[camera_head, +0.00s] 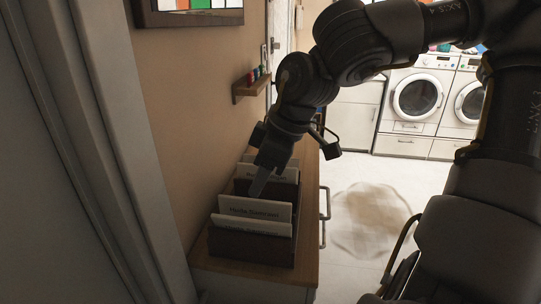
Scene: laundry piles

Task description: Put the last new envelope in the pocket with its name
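A dark brown organizer (251,246) with several pockets in a row stands on a wooden cabinet top along the left wall. White envelopes or cards stand upright in it: a front one (252,225), one just behind it (255,208) and one further back (268,173). They carry dark printed names too small to read surely. My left gripper is out of view.
The wooden cabinet (307,230) has metal handles on its right side. A small wall shelf (250,86) with little coloured items is above it. White washing machines (417,95) stand at the back. A pale round rug (370,218) lies on open floor.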

